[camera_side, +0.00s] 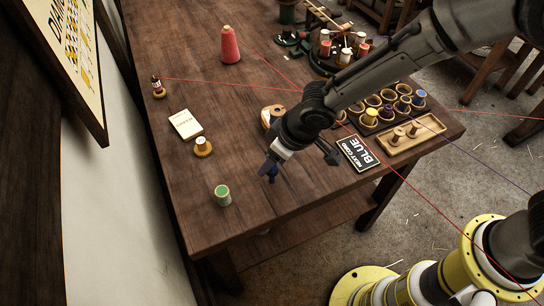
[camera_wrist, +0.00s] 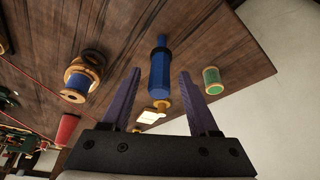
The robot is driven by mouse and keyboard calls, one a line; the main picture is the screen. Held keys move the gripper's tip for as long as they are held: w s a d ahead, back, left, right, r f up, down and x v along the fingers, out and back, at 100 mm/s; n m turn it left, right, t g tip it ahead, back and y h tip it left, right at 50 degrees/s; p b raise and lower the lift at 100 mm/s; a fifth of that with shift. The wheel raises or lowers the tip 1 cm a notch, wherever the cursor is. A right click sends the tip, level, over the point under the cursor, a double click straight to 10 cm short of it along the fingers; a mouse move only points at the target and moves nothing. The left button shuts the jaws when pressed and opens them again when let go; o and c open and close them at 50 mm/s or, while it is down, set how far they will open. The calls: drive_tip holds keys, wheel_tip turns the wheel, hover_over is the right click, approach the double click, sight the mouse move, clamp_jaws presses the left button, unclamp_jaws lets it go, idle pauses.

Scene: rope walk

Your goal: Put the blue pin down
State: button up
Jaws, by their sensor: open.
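The blue pin (camera_side: 272,174) shows just below my gripper (camera_side: 268,166), over the near part of the wooden table. In the wrist view the pin (camera_wrist: 160,72) lies between the two purple fingers of my gripper (camera_wrist: 159,74), with a visible gap on each side. The fingers are open.
A green spool (camera_side: 222,195) stands close left of my gripper. A yellow-based spool (camera_side: 203,147), white card (camera_side: 186,124) and red cone (camera_side: 230,45) stand farther back. To the right are the BLUE sign (camera_side: 357,153) and a peg tray (camera_side: 420,140). Thin red cords cross above the table.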

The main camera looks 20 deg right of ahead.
drive_tip(key=v, duration=1.2)
drive_tip(key=shift+r, duration=0.15)
drive_tip(key=s+d+r+m+t+h, duration=0.1)
drive_tip(key=s+d+r+m, duration=0.2)
drive_tip(key=d, duration=0.7)
drive_tip(key=s+d+r, duration=0.3)
drive_tip(key=d+r, duration=0.3)
drive_tip(key=d, duration=0.3)
drive_tip(key=s+d+m+h, duration=0.1)
drive_tip(key=s+d+m, duration=0.2)
drive_tip(key=s+d, duration=0.7)
drive_tip(key=shift+s+f+t, duration=0.3)
drive_tip(key=shift+s+t, duration=0.1)
drive_tip(key=shift+s, duration=0.95)
drive_tip(key=shift+d, duration=0.15)
